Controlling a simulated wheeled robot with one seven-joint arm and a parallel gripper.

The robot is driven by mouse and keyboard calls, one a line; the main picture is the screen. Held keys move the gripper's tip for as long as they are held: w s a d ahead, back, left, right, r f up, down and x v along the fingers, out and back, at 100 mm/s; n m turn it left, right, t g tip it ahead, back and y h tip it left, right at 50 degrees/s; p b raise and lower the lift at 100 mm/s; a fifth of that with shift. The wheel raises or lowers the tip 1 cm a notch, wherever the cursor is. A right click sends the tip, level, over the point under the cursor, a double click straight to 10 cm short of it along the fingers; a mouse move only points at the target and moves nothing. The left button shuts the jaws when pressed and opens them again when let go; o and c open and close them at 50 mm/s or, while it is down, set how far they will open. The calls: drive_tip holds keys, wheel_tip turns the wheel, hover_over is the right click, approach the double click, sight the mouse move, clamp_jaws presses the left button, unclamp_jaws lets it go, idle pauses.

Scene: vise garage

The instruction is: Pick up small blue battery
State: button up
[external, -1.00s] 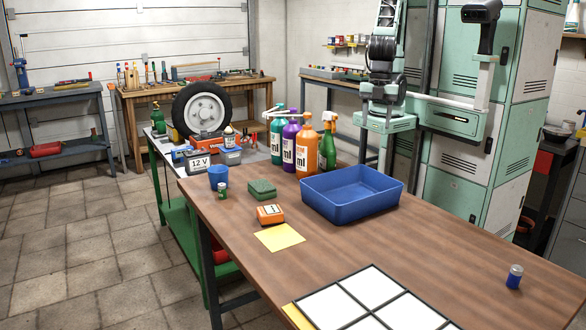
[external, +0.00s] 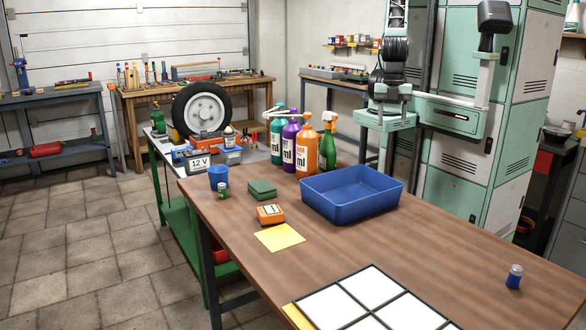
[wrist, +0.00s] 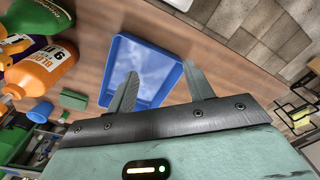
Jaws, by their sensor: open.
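The small blue battery (external: 514,277), a short blue cylinder with a pale silvery top, stands upright near the right end of the brown table (external: 440,240). I cannot make it out in the wrist view. My gripper (external: 391,106) is high beyond the far side of the table, behind the blue bin and well away from the battery. In the wrist view its two fingers (wrist: 160,71) are apart with nothing between them, in front of the more distant blue bin (wrist: 116,62).
The open blue bin (external: 352,208) stands mid-table, with several spray and fluid bottles (external: 307,150) left of it. A blue cup (external: 218,177), a small green can (external: 223,191), a green sponge (external: 262,189), an orange box (external: 270,214) and a white-squared grid (external: 370,287) also lie there. Table around the battery is clear.

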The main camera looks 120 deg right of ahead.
sight(515, 277)
drive_tip(key=shift+c, duration=0.3)
